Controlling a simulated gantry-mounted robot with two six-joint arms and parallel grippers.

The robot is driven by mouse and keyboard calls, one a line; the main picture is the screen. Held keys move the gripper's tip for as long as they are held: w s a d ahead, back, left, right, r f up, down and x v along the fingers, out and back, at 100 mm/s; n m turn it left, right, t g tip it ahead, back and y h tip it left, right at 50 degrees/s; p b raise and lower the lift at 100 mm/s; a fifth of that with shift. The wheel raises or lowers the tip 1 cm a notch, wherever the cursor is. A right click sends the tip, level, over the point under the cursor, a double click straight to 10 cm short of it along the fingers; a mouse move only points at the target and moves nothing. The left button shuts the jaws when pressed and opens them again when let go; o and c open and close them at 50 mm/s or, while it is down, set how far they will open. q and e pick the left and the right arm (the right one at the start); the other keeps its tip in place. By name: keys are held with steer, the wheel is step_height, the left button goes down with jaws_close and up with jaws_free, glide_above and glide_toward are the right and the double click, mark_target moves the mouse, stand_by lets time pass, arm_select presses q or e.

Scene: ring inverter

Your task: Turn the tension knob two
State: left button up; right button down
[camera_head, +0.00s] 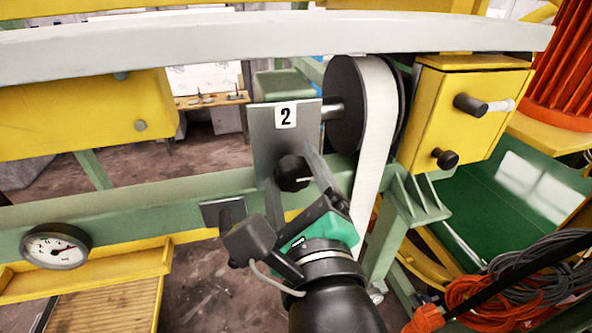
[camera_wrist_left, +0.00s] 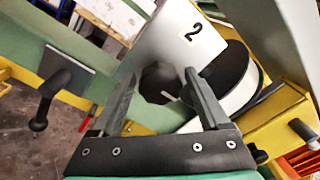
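The black tension knob (camera_head: 291,173) sits on the lower part of a grey metal plate marked 2 (camera_head: 263,130). It also shows in the left wrist view (camera_wrist_left: 160,83), below the number. My left gripper (camera_head: 292,182) comes up from below with its fingers apart, one on each side of the knob. In the left wrist view (camera_wrist_left: 159,75) a gap shows between the knob and each finger, so it is not gripped. How far the fingertips reach past the knob's face I cannot tell. My right gripper is not in view.
A pulley with a white belt (camera_head: 372,130) stands right beside the plate. A yellow box (camera_head: 467,115) with black knobs is farther right. A round gauge (camera_head: 55,246) is on the green beam at left. A black handle (camera_wrist_left: 45,100) hangs left of the gripper. A pale rail (camera_head: 270,38) crosses above.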

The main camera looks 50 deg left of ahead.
arm_select(q)
steer(key=c, duration=1.1)
steer(key=shift+m, duration=0.3)
